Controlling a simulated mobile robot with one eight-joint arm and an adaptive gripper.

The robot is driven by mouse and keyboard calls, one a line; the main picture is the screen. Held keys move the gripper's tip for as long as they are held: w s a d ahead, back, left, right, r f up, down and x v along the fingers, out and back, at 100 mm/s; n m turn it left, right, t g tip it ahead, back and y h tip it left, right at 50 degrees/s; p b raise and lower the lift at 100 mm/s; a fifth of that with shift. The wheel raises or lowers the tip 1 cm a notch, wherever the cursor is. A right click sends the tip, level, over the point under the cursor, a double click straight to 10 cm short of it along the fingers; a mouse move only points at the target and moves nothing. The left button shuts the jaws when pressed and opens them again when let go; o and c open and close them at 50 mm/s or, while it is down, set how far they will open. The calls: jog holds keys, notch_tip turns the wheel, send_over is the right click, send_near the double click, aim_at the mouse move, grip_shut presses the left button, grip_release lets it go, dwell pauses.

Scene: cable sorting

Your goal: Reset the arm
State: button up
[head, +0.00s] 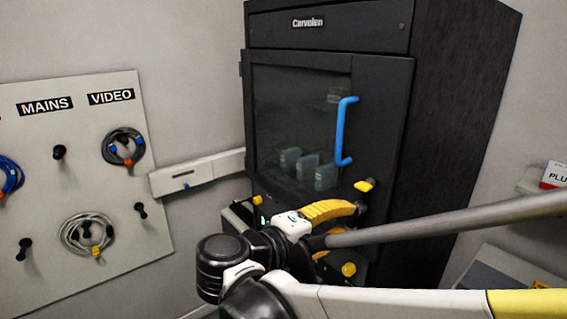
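My gripper (352,228) is in front of the lower part of the dark cabinet, pointing right. Its upper yellow finger stands apart from the lower one, and it looks open with nothing seen between the fingers. A grey tube crosses in front and hides much of the lower finger. My arm reaches in from the lower right and bends at a black joint left of the gripper. The cabinet (462,90) has a closed glass door with a blue handle (342,130). The gripper is below the handle; I cannot tell whether it touches the cabinet.
A pegboard (75,130) on the left wall holds coiled cables, including a grey coil (75,236) and one under VIDEO (106,146). Some pegs are bare. A white wall trunking (205,172) runs to the cabinet. A shelf with a sign (553,175) stands at right.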

jog(key=s+d+f+m+g+y+b, duration=0.1)
jog(key=s+d+f+g+y+b, duration=0.15)
jog(key=d+f, duration=0.4)
jog(key=s+d+f+m+g+y+b, duration=0.1)
jog(key=s+d+f+y+b, duration=0.2)
jog(key=f, duration=0.6)
jog(key=s+a+f+m+t+y+b, duration=0.1)
jog(key=s+a+f+m+y+b, duration=0.2)
jog(key=s+f+m+y, duration=0.2)
notch_tip(320, 180, down, 3)
jog(key=s+y, duration=0.2)
jog(key=shift+a+y+b, duration=0.25)
jog(key=shift+y+b, duration=0.05)
jog(key=shift+y, duration=0.05)
jog(key=shift+f, duration=0.1)
